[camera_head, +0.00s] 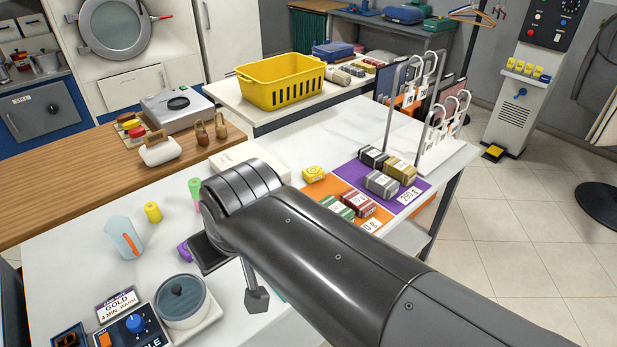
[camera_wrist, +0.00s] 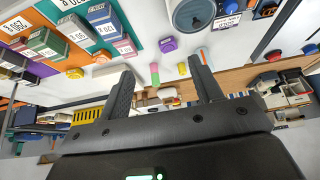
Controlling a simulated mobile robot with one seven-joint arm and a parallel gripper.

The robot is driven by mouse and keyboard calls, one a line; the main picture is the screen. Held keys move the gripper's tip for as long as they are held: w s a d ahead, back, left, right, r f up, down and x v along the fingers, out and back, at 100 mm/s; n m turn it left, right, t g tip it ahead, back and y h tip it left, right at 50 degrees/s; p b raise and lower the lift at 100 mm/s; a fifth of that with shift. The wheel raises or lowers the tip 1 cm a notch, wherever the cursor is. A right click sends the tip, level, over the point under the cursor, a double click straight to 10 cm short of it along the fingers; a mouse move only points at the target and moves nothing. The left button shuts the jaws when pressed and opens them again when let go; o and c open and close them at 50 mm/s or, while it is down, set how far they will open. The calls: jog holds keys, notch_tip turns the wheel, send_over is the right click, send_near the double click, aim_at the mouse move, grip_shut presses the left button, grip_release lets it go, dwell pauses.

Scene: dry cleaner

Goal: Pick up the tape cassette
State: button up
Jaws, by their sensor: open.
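I cannot tell for sure which thing is the tape cassette. Two small blocks could be it. A purple one (camera_head: 185,252) is on the white table beside my gripper, partly hidden by it in the head view; it shows whole in the wrist view (camera_wrist: 168,44). A yellow one (camera_head: 314,173) lies beside the orange mat and also shows in the wrist view (camera_wrist: 75,73). My gripper (camera_wrist: 160,70) is open and empty above the table. In the wrist view the purple block appears beyond the fingertips, between their lines. In the head view my arm hides part of the table.
A clear cup (camera_head: 125,238), a yellow cylinder (camera_head: 152,212) and a green-and-pink cylinder (camera_head: 195,188) stand nearby. A lidded round pot (camera_head: 181,300) is at the front. Wrapped bundles lie on orange and purple (camera_head: 412,200) mats. A white box (camera_head: 230,158) stands behind my arm.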

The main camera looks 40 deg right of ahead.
jog(key=shift+o, duration=0.3)
jog(key=o, duration=0.5)
jog(key=w+f+n+g, duration=0.1)
jog(key=w+f+g, duration=0.25)
jog(key=w, duration=1.45)
jog(key=w+f, duration=0.4)
jog(key=f, duration=0.2)
jog(key=w+f+g, duration=0.1)
jog(key=w+f, duration=0.3)
jog(key=f, duration=0.3)
jog(key=w+f+n+g, duration=0.1)
jog(key=w+f, duration=0.3)
jog(key=f, duration=0.3)
jog(key=shift+w+d, duration=0.15)
jog(key=shift+w, duration=0.15)
jog(key=shift+w+f, duration=0.2)
jog(key=shift+f, duration=2.5)
